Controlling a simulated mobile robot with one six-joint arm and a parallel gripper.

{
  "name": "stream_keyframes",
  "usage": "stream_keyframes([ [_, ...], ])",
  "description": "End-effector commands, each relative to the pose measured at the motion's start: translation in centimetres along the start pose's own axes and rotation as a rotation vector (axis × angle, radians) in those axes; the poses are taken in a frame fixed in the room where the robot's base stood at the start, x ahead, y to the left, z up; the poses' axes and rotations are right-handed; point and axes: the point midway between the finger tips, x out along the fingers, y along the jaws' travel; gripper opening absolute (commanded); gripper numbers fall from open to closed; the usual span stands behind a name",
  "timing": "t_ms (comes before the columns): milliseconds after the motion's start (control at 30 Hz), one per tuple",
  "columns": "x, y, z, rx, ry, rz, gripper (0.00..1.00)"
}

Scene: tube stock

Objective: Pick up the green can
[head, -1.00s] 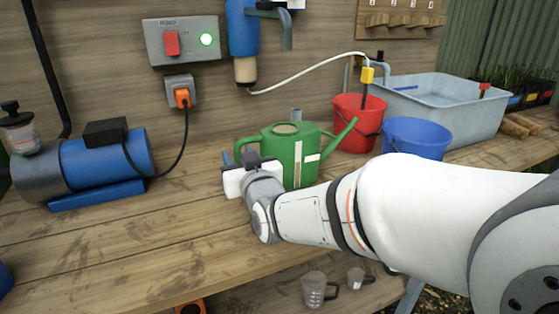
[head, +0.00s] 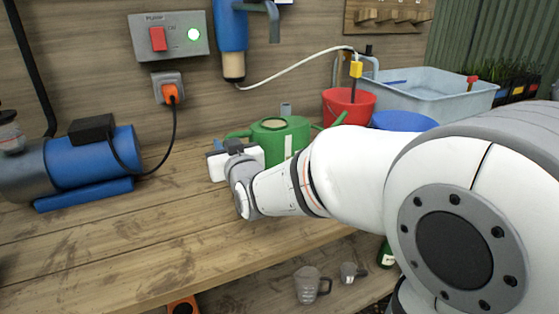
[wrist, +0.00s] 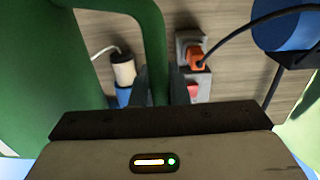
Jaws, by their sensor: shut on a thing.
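The green watering can (head: 272,133) stands at the back of the wooden bench, with its spout pointing right. It has a pale stripe on its side, and my arm hides its lower right part. My gripper (wrist: 157,85) is at the can's left side. In the wrist view its two dark fingers are closed around the green handle (wrist: 152,35) of the can, with the can's body filling the left of that view. In the head view the gripper's white housing (head: 222,163) shows beside the can. I cannot tell whether the can's base touches the bench.
A red bucket (head: 347,106) and a blue bucket (head: 403,121) stand right of the can, before a pale blue tank (head: 440,92). A blue pump (head: 95,158) sits at left. A switch box (head: 170,37) is on the wall. The front of the bench (head: 150,240) is clear.

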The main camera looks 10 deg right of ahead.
Motion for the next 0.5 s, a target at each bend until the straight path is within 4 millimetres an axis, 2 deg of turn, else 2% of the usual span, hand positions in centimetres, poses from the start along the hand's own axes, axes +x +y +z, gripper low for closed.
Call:
stream_keyframes([
  [100, -0.01, 0.01, 0.01, 0.000, 0.000, 0.000, 0.00],
  [500, -0.01, 0.04, 0.01, 0.000, 0.000, 0.001, 0.00],
])
